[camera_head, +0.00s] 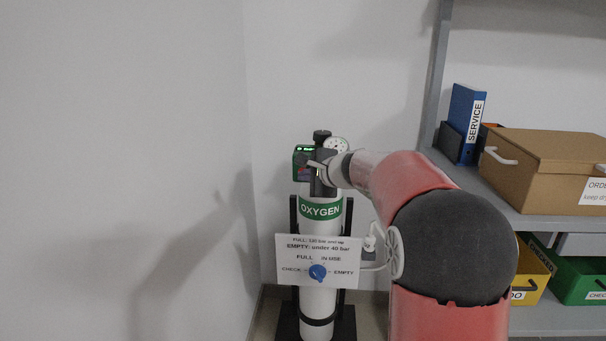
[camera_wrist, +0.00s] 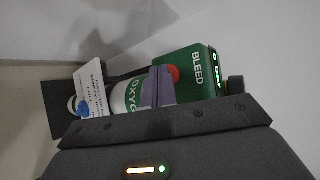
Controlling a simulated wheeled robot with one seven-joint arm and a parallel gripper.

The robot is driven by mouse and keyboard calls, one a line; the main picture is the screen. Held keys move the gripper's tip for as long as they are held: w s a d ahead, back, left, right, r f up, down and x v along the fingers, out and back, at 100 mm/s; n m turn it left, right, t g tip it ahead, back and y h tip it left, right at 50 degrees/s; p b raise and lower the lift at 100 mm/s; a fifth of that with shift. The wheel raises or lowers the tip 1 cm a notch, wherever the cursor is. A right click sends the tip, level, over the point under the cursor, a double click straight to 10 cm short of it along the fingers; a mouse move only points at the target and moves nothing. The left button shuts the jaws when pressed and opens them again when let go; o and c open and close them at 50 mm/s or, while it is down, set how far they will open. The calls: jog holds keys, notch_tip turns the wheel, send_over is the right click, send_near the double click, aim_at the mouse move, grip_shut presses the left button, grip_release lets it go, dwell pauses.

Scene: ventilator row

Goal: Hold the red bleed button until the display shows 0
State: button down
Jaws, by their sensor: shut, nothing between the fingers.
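A green box (camera_wrist: 192,60) marked BLEED carries the red bleed button (camera_wrist: 173,73), partly covered by my fingers in the wrist view. Its lit display (camera_wrist: 215,66) is on the right side there. In the head view the box (camera_head: 301,163) is at the top of the white oxygen cylinder (camera_head: 320,235), with the display (camera_head: 305,149) glowing green. The digits are too small to read. My gripper (camera_wrist: 161,72) is shut and empty, its tips at the button's left edge. I cannot tell whether they press it. In the head view my arm partly hides the cylinder's top.
A round gauge (camera_head: 338,145) and black knob (camera_head: 321,135) are at the cylinder's top. A grey shelf (camera_head: 540,222) with a cardboard box (camera_head: 545,170) stands right. A bare wall is left.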

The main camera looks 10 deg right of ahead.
dwell(0.7)
jog(key=shift+s+a+b, duration=0.2)
jog(key=shift+s+b, duration=0.25)
jog(key=shift+s, duration=0.25)
jog(key=shift+s, duration=0.1)
jog(key=shift+s+a+b, duration=0.25)
jog(key=shift+s+b, duration=0.1)
jog(key=shift+s, duration=0.4)
jog(key=shift+s+a+b, duration=0.3)
jog(key=shift+s, duration=0.5)
jog(key=shift+s+a+b, duration=0.25)
jog(key=shift+s+b, duration=0.1)
jog(key=shift+s, duration=0.4)
